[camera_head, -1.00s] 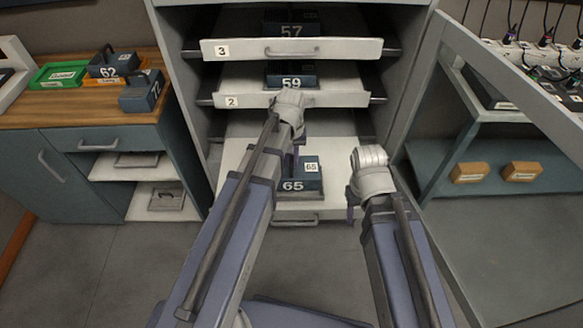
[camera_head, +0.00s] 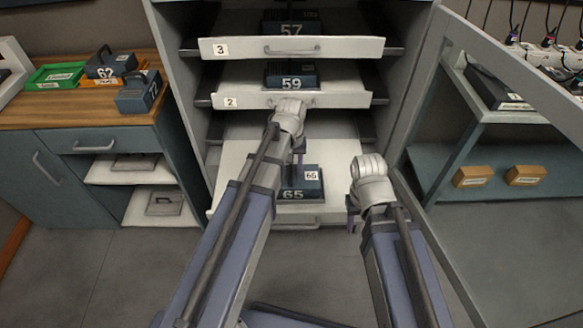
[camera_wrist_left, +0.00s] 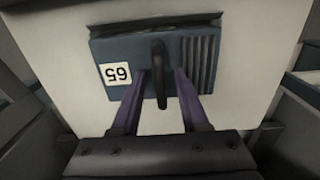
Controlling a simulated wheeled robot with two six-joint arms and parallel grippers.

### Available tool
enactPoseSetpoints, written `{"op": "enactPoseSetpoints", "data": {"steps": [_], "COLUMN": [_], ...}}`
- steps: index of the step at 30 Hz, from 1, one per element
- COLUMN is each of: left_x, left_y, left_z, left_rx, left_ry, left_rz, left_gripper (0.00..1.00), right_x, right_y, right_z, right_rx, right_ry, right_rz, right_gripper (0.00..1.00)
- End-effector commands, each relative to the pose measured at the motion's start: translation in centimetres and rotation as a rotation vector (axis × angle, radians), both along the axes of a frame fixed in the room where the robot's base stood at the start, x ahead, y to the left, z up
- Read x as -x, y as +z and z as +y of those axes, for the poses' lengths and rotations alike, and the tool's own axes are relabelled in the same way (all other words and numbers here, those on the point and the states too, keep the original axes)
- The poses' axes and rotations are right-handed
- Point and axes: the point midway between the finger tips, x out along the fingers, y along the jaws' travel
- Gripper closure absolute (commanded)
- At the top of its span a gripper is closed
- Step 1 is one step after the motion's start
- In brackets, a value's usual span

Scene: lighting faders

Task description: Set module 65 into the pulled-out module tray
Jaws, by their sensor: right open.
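Module 65 (camera_head: 300,186) is a dark blue-grey block with a white label and a black handle. In the head view it sits on the lowest pulled-out white tray (camera_head: 235,165), near its front edge. My left gripper (camera_head: 299,158) is above it. In the left wrist view, the purple fingers (camera_wrist_left: 160,88) stand apart on either side of the handle of module 65 (camera_wrist_left: 125,50), with gaps to it. A dark strip shows along one edge of the module; I cannot tell how deep it sits. My right gripper (camera_head: 353,212) is open and empty, right of the tray.
Pulled-out drawers with module 59 (camera_head: 291,75) and module 57 (camera_head: 291,25) are above. A side counter (camera_head: 60,115) at left holds module 62 (camera_head: 109,66), another module and a green tray (camera_head: 56,76).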

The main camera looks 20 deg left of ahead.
Motion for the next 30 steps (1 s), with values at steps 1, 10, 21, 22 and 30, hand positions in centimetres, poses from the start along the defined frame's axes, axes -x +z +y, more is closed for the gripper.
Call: {"op": "enactPoseSetpoints", "data": {"steps": [1, 10, 21, 22, 30], "left_x": [0.0, 0.0, 0.0, 0.0, 0.0], "left_y": [0.0, 0.2, 3.7, 4.2, 8.4], "left_z": [0.0, 0.0, 0.0, 0.0, 0.0], "left_rx": [0.000, 0.000, 0.000, 0.000, 0.000], "left_ry": [0.000, 0.000, 0.000, 0.000, 0.000], "left_rz": [0.000, 0.000, 0.000, 0.000, 0.000], "left_gripper": [0.54, 0.54, 0.54, 0.54, 0.54], "right_x": [0.0, 0.0, 0.0, 0.0, 0.0], "right_y": [0.0, 0.3, 3.7, 4.2, 8.4], "right_z": [0.0, 0.0, 0.0, 0.0, 0.0], "right_rx": [0.000, 0.000, 0.000, 0.000, 0.000], "right_ry": [0.000, 0.000, 0.000, 0.000, -0.001], "right_rz": [0.000, 0.000, 0.000, 0.000, 0.000], "right_gripper": [0.50, 0.50, 0.50, 0.50, 0.50]}}
